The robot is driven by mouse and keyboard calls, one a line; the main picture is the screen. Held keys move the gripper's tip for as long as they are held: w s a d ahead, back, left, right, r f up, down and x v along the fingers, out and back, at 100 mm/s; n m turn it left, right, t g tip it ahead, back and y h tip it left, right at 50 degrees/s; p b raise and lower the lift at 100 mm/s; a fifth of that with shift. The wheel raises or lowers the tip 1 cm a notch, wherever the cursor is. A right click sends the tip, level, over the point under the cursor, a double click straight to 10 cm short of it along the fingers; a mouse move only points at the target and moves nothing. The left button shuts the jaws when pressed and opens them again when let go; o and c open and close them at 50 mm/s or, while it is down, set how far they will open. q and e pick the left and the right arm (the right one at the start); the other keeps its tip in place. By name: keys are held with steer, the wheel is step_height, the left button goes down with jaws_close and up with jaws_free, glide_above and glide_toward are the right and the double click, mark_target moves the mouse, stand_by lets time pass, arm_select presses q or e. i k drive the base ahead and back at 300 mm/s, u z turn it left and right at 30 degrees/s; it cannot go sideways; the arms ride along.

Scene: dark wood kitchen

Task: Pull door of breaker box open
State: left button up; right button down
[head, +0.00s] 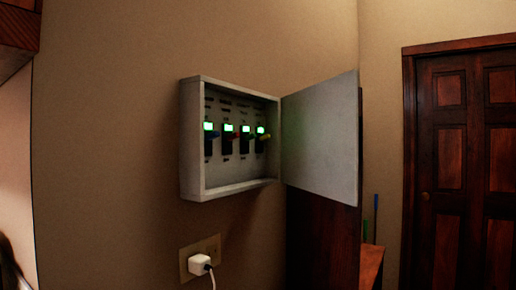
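The grey breaker box (190,140) is mounted on the beige wall at the centre-left of the head view. Its door (320,138) stands wide open, swung out to the right on its right side. Inside the box are several black breaker switches (228,140) with lit green indicators and small coloured levers. Neither of my grippers is in the head view, and nothing is touching the door.
A wall outlet (188,267) with a white plug (199,264) and cable is below the box. A dark wooden panel (320,240) stands below the open door. A dark wooden room door (465,160) is at the right. The space in front of the box looks clear.

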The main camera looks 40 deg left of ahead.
mark_target(321, 125)
steer(key=k, duration=0.9)
steer(key=u, duration=1.2)
steer(key=i, duration=0.5)
